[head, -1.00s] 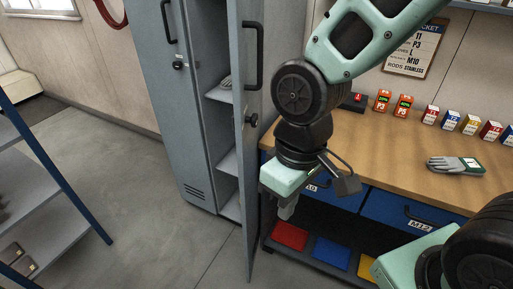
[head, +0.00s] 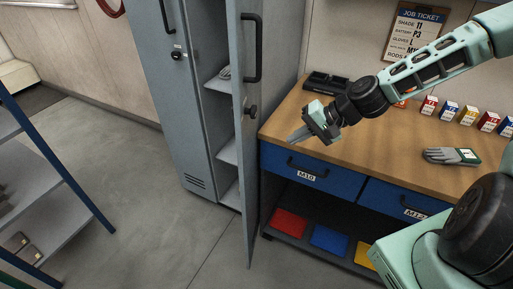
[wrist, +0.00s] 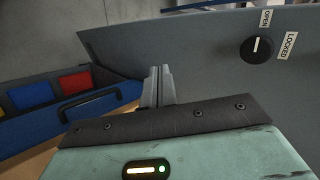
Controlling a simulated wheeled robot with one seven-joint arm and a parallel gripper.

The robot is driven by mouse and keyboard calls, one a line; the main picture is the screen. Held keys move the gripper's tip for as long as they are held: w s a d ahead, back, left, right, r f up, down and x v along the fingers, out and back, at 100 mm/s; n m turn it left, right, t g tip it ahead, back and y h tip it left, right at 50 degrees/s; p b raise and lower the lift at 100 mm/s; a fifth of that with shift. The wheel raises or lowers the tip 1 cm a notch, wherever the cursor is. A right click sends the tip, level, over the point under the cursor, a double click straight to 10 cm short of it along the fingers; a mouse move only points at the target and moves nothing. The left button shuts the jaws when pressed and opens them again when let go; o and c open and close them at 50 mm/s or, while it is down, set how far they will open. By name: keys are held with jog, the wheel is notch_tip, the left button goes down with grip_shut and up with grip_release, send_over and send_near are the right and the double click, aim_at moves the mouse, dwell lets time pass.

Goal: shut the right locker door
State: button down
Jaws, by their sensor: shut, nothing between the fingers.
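The right locker door (head: 241,130) stands open in the head view, swung out toward me and seen nearly edge-on. It has a long black handle (head: 252,48) and a dark knob (head: 251,111). The right locker's inside, with shelves (head: 227,150), shows to the left of the door. My gripper (head: 293,138) is shut and empty, to the right of the door above the bench's left front edge. In the wrist view, my shut fingers (wrist: 157,86) point toward the grey door panel (wrist: 215,75), which bears a knob (wrist: 257,49) with OPEN and LOCKED labels. I cannot tell whether they touch it.
The left locker door (head: 183,110) is shut. The wooden bench (head: 390,155) with blue drawers (head: 310,172) stands right of the open door. A glove (head: 452,156) and small boxes (head: 450,111) lie on it. A blue-posted shelf (head: 50,170) stands left; the floor between is clear.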

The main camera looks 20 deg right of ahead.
jog(key=shift+w+a+r+p+x, duration=0.25)
jog(key=shift+p+x, duration=0.5)
jog(key=shift+x, duration=1.35)
jog(key=shift+w+a+r+p+x, duration=0.2)
jog(key=shift+r+p+x, duration=0.4)
jog(key=shift+x, duration=1.55)
jog(key=shift+w+a+r+p+x, duration=0.1)
jog(key=shift+w+a+p+x, duration=0.15)
jog(key=shift+p+x, duration=1.25)
jog(key=shift+w+a+f+b, duration=0.2)
jog(key=shift+a+f+b, duration=0.2)
jog(key=shift+b, duration=0.2)
